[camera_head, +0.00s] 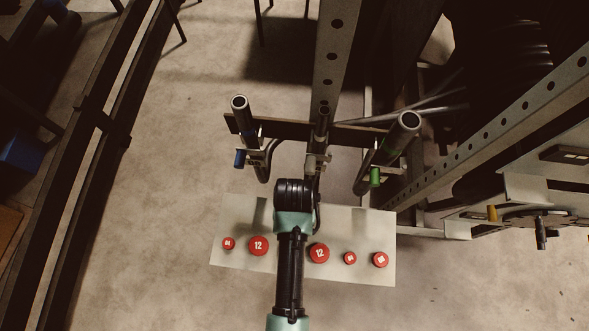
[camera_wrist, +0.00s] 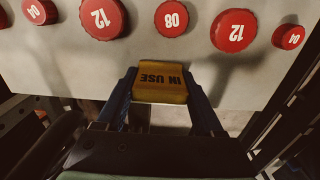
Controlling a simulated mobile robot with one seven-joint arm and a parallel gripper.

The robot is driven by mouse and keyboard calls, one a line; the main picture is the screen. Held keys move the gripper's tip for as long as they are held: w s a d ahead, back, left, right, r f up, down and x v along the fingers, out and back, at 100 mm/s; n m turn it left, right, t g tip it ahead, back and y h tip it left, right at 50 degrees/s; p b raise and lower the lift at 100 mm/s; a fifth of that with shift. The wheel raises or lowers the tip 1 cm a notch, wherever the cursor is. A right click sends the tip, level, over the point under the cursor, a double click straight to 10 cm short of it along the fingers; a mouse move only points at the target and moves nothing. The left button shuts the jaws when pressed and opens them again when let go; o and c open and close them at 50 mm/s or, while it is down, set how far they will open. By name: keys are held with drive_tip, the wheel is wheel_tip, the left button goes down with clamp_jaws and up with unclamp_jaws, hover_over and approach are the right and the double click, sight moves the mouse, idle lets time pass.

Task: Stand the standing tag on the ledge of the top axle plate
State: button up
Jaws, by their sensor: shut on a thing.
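The standing tag (camera_wrist: 160,90) is a yellow block with dark "IN USE" lettering, upside down in the wrist view. My gripper (camera_wrist: 162,76) is shut on it, with a dark blue finger along each side. In the head view my arm hides the tag and the fingers. A pale grey panel (camera_head: 342,219) with red numbered caps lies around and under my arm's end there. It also fills the top of the wrist view (camera_wrist: 150,52). I cannot tell which surface is the top axle plate or its ledge.
Red caps (camera_head: 258,245) stand in a row on the panel, close beyond the tag in the wrist view (camera_wrist: 103,18). Bent metal tubes (camera_head: 403,126) and a dark crossbar (camera_head: 270,128) rise behind my arm. A perforated beam (camera_head: 500,120) runs along the right.

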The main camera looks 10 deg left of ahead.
drive_tip(key=shift+f, duration=0.15)
drive_tip(key=o, duration=1.5)
drive_tip(key=shift+c, duration=0.2)
